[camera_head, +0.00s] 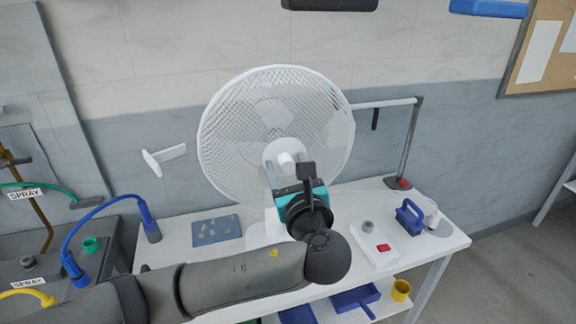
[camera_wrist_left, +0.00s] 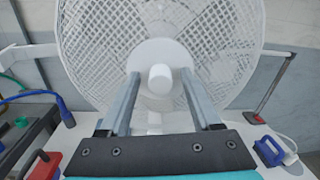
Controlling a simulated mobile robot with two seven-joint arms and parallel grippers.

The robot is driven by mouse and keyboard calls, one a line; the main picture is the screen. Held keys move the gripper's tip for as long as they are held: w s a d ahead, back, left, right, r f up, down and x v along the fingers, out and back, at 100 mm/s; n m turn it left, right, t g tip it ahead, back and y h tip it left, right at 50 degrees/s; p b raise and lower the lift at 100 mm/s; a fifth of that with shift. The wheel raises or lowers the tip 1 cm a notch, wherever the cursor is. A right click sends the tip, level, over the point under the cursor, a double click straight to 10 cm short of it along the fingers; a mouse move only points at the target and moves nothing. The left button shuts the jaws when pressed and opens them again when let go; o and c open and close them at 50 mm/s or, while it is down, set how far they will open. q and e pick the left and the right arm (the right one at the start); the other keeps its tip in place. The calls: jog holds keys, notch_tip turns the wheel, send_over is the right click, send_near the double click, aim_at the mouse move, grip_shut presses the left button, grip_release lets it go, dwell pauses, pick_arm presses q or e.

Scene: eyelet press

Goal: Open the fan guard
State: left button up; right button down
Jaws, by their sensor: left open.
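A white fan with a round mesh guard (camera_head: 225,125) stands on the white table, and its guard is closed. A white knob sticks out of the hub at the middle of the guard. In the left wrist view the knob (camera_wrist_left: 160,78) lies between the two fingers, with the guard (camera_wrist_left: 215,35) behind it. My left gripper (camera_head: 278,165) is open in front of the hub. In the left wrist view its grey fingers (camera_wrist_left: 160,85) stand on both sides of the knob; I cannot tell whether they touch it. My right gripper is not in view.
The white table (camera_head: 440,243) carries a blue mat with small pieces (camera_head: 216,230), a white box with a red switch (camera_head: 376,245) and a blue-handled tool (camera_head: 410,216). A grey post (camera_head: 411,145) with a white bar stands right of the fan. A yellow cup (camera_head: 401,290) sits below.

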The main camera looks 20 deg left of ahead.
pick_arm(q)
grip_shut()
dwell(0.5)
dwell(0.9)
